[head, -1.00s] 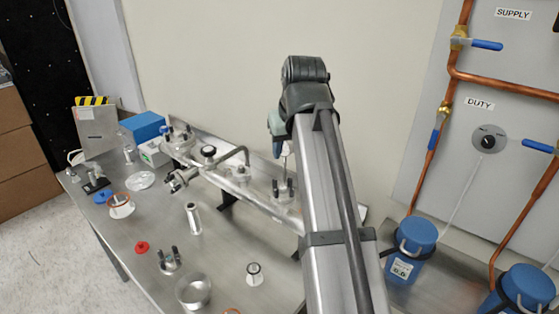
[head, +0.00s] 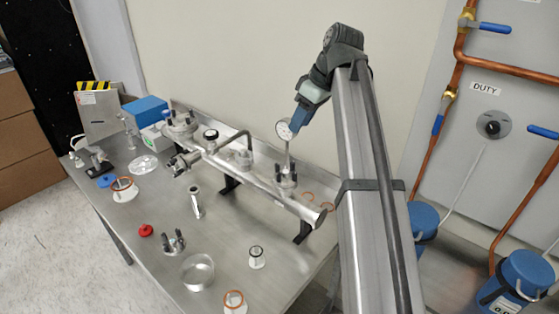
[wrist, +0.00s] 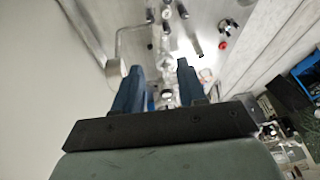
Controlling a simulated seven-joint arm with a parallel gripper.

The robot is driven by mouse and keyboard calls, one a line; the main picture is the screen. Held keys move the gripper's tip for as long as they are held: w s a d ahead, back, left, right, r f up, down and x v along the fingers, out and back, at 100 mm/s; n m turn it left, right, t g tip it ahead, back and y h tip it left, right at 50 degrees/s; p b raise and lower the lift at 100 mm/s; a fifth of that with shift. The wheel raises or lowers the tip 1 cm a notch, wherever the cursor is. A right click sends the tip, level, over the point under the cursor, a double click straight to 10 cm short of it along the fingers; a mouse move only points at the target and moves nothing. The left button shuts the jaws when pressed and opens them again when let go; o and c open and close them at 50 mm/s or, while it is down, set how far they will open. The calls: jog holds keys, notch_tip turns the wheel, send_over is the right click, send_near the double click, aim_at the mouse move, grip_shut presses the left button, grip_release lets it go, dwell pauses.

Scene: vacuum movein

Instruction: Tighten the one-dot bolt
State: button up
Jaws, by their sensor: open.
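My gripper (head: 297,122) hangs over the metal manifold tube (head: 265,187), its blue fingers pointing down beside a round white dial (head: 284,130). The dial tops a thin upright stem above a flange clamp (head: 286,182) with dark upright bolts. In the wrist view my gripper (wrist: 157,78) shows two blue fingers spread apart with nothing clasped between them. A second clamp with dark bolts (head: 180,130) is at the manifold's far left end, and a third (head: 173,243) stands loose on the table. Dot marks on the bolts are too small to make out, so I cannot tell which has one dot.
The steel table (head: 225,255) bears a metal cup (head: 197,272), a red cap (head: 146,230), a short metal tube (head: 196,203) and ringed fittings. A bent pipe (head: 236,143) rises from the manifold. Copper pipes and blue vessels (head: 525,278) are at the right.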

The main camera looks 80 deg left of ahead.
aim_at(278, 164)
jog(key=s+f+n, duration=0.1)
jog(key=f, duration=0.3)
jog(key=s+f+n, duration=0.1)
jog(key=s+f, duration=0.1)
jog(key=f, duration=0.2)
jog(key=s+f+n, duration=0.2)
jog(key=f, duration=0.2)
jog(key=shift+s+a+f, duration=0.2)
jog(key=shift+a+f, duration=0.15)
jog(key=shift+f, duration=0.05)
jog(key=shift+c, duration=0.4)
grip_shut()
